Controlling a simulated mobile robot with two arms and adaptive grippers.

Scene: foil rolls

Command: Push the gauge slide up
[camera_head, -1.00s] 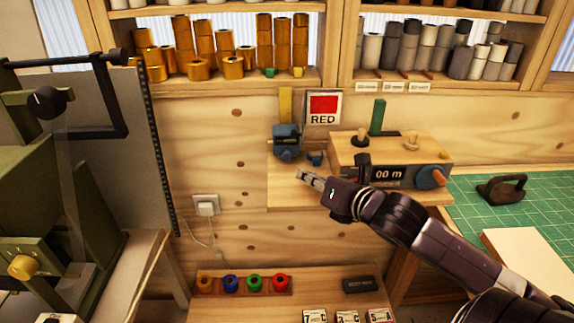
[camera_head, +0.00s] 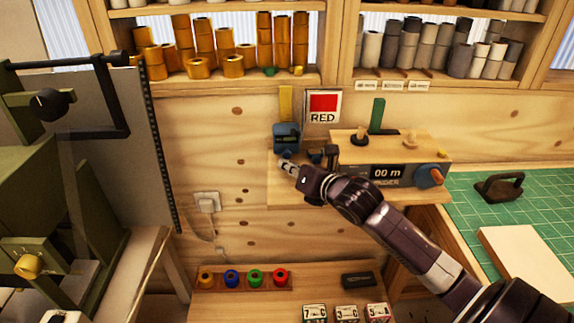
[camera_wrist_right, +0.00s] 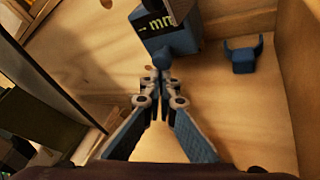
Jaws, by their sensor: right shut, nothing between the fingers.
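The gauge slide is a blue block (camera_head: 287,136) on an upright yellow strip (camera_head: 285,103) at the wall, left of the RED sign. In the right wrist view the block (camera_wrist_right: 172,38) shows a dark display reading "mm". My right gripper (camera_head: 284,161) is shut and empty, with its tips at the lower edge of the block. In the right wrist view the closed fingertips (camera_wrist_right: 163,72) lie just under the block, and I cannot tell whether they touch it. My left gripper is not in view.
A small blue piece (camera_head: 315,156) sits right of the gauge; it also shows in the right wrist view (camera_wrist_right: 243,56). A wooden box with a 00 m display (camera_head: 388,172) stands further right. The RED sign (camera_head: 323,106) is behind.

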